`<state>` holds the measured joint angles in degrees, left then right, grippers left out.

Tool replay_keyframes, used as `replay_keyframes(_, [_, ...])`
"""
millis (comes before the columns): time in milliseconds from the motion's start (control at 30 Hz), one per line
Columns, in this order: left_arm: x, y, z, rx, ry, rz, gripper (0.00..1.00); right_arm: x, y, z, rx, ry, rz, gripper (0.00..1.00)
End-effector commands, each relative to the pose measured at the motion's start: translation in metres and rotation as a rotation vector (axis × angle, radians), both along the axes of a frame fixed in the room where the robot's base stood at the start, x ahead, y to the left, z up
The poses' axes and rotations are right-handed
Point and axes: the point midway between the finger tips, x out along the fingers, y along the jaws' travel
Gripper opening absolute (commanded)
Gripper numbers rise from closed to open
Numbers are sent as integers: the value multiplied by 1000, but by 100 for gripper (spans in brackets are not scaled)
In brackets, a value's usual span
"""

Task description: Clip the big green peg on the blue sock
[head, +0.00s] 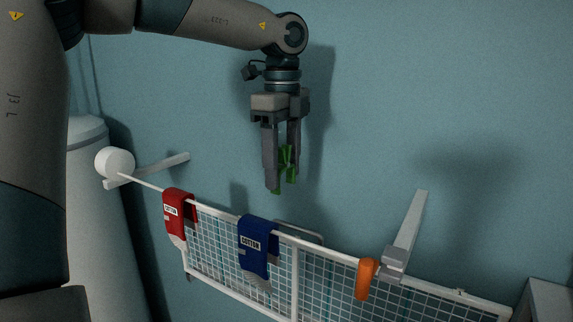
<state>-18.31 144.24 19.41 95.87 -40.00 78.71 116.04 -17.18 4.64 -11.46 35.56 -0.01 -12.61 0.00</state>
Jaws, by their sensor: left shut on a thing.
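My left gripper (281,187) points down in front of the wall and is shut on the green peg (285,160). The peg shows between the fingers, partly hidden by them, with its lower ends near the fingertips. The blue sock (257,246) hangs over the top rail of the white rack, below and a little left of the gripper. The peg is above the sock and apart from it. My right gripper is not in view.
A red sock (174,211) hangs on the rail further left. An orange item (366,278) hangs on the rail to the right, beside a grey-white bracket (394,262). The white mesh rack (295,280) runs along the blue wall. A white cylinder (88,200) stands at left.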

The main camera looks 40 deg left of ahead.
Motion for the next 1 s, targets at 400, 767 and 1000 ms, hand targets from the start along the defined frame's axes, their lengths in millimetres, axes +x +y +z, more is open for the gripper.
replay_keyframes(400, [-21, -2, -4, 0, -2, -2, 30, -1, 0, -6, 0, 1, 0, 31])
replay_keyframes(767, [-38, -4, -7, -1, 0, -2, 30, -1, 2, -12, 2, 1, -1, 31])
replay_keyframes(1000, [-50, -6, -9, -1, -1, -1, 30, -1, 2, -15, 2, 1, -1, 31])
